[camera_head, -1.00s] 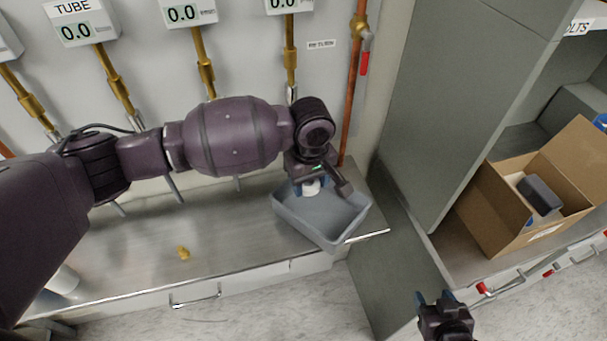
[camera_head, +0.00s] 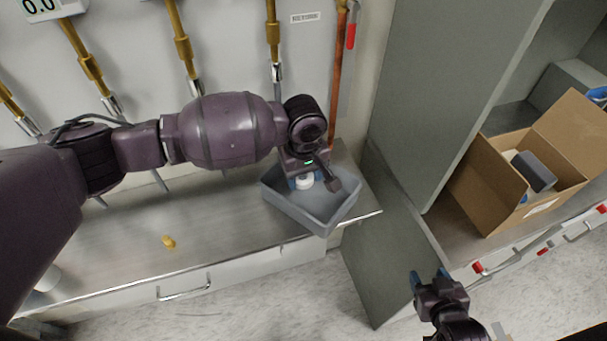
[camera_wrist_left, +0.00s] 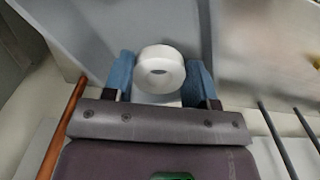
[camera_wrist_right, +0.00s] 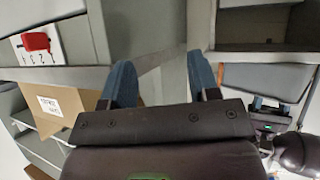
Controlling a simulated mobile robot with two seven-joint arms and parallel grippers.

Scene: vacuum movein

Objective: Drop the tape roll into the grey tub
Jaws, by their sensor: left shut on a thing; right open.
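The white tape roll (camera_wrist_left: 160,68) is held between the blue fingers of my left gripper (camera_wrist_left: 160,85) in the left wrist view. In the head view the tape roll (camera_head: 304,182) shows under the left gripper (camera_head: 306,180), over the back left part of the grey tub (camera_head: 322,218). The tub sits on the steel bench. I cannot tell whether the roll touches the tub's floor. My right gripper (camera_head: 430,280) is open and empty, in front of the grey cabinet; its spread blue fingers also show in the right wrist view (camera_wrist_right: 160,85).
A small yellow piece (camera_head: 168,242) lies on the metal bench (camera_head: 120,252). An open cardboard box (camera_head: 480,187) with a dark grey item (camera_head: 534,172) stands in the cabinet at right. A grey door panel (camera_head: 385,265) stands right of the tub. Pipes line the back wall.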

